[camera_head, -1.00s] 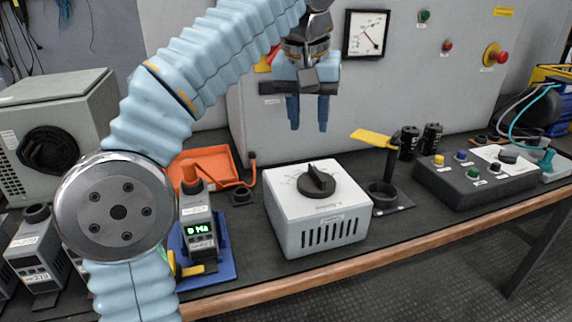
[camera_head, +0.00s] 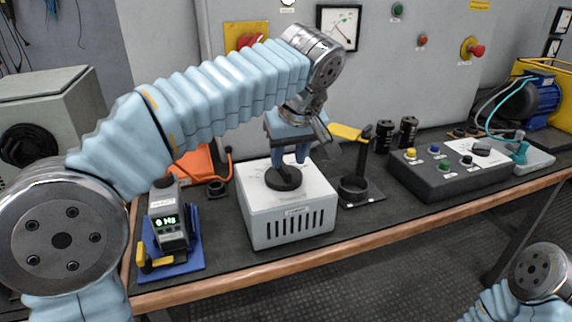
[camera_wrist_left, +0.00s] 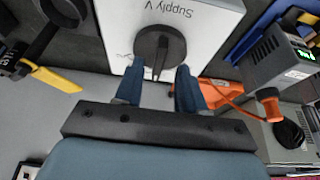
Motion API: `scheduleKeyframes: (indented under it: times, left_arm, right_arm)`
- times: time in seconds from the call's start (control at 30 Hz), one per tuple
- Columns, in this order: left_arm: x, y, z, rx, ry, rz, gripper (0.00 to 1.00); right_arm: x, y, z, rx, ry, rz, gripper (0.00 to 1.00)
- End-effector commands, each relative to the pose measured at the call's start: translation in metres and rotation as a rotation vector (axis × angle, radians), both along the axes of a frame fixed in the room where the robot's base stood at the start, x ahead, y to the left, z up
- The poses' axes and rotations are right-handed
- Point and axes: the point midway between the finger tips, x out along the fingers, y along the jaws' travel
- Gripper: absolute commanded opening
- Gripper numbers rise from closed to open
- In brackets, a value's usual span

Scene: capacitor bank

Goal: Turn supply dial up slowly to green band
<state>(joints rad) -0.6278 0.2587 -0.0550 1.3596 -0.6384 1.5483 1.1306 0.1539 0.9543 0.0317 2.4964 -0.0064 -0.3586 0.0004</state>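The supply dial (camera_head: 284,178) is a round black knob with a raised grip bar, on top of a white vented box (camera_head: 288,218) marked "Supply V". It also shows in the left wrist view (camera_wrist_left: 160,50), its bar pointing towards my gripper. My left gripper (camera_head: 287,158) is right over the dial, fingers pointing down. In the left wrist view, its fingers (camera_wrist_left: 158,88) stand apart with the bar's end between them; I cannot tell whether they touch it. A square panel gauge (camera_head: 338,27) hangs behind; its green band and reading are too small to tell. My right gripper is out of view.
A handheld meter (camera_head: 168,218) with a green display stands left of the box on a blue tray (camera_head: 196,262). A black stand with a yellow lever (camera_head: 348,132) is close on the right. A button box (camera_head: 450,175) lies further right.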

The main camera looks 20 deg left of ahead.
Motion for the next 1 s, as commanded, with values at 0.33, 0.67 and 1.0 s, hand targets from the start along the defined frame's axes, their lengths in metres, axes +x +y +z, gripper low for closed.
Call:
scheduleKeyframes:
  times: [0.33, 0.67, 1.0]
  left_arm:
    - [0.011, 0.008, -0.032, -0.001, 0.001, 0.0, 0.39]
    - [0.011, 0.008, -0.032, 0.0, 0.0, 0.0, 0.24]
    - [0.011, 0.008, -0.031, 0.0, 0.0, -0.001, 0.0]
  right_arm:
    - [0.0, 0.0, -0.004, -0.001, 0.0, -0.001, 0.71]
    - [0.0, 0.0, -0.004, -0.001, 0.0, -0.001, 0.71]
    - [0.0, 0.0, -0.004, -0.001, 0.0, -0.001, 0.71]
